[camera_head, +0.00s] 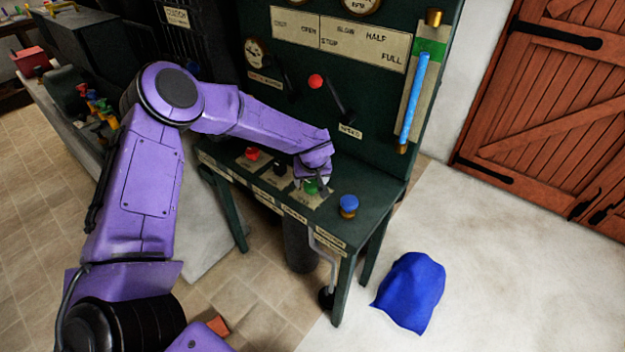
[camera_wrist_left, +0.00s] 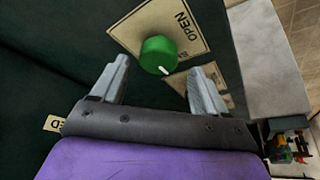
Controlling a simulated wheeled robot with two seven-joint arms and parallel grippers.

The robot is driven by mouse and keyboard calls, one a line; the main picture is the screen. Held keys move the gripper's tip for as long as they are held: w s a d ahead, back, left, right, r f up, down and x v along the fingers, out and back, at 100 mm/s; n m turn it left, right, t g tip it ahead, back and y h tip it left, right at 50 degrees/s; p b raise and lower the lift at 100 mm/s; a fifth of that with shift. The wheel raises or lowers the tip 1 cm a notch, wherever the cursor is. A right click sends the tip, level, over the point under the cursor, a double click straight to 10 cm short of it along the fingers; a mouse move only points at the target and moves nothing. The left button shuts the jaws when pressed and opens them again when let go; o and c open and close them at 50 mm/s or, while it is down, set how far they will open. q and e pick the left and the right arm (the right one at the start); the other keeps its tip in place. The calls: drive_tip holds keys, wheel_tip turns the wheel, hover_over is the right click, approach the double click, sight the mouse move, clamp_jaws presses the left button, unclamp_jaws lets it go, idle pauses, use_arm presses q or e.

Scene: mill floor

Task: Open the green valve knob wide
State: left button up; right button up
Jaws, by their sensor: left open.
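The green valve knob (camera_wrist_left: 159,55) sits on a cream label plate (camera_wrist_left: 185,25) marked OPEN, with a white pointer line on its face. In the head view the green knob (camera_head: 311,187) is on the dark green console, partly hidden by my left gripper (camera_head: 318,186). In the left wrist view my left gripper (camera_wrist_left: 160,82) is open, its two fingers apart, one to each side of the knob in the picture. I cannot tell whether either finger touches it. My right gripper is not in view.
A red knob (camera_head: 252,154) and a black knob (camera_head: 280,168) are left of the green one, and a blue knob (camera_head: 348,206) is to its right. A lever (camera_head: 338,100) and a blue tube (camera_head: 413,95) are on the upright panel. A blue cloth (camera_head: 410,292) lies on the floor.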

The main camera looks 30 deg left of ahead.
use_arm(q)
drive_tip(key=shift+x, duration=1.2)
drive_tip(key=shift+d, duration=0.2)
drive_tip(key=c, duration=1)
drive_tip(key=shift+c, duration=0.2)
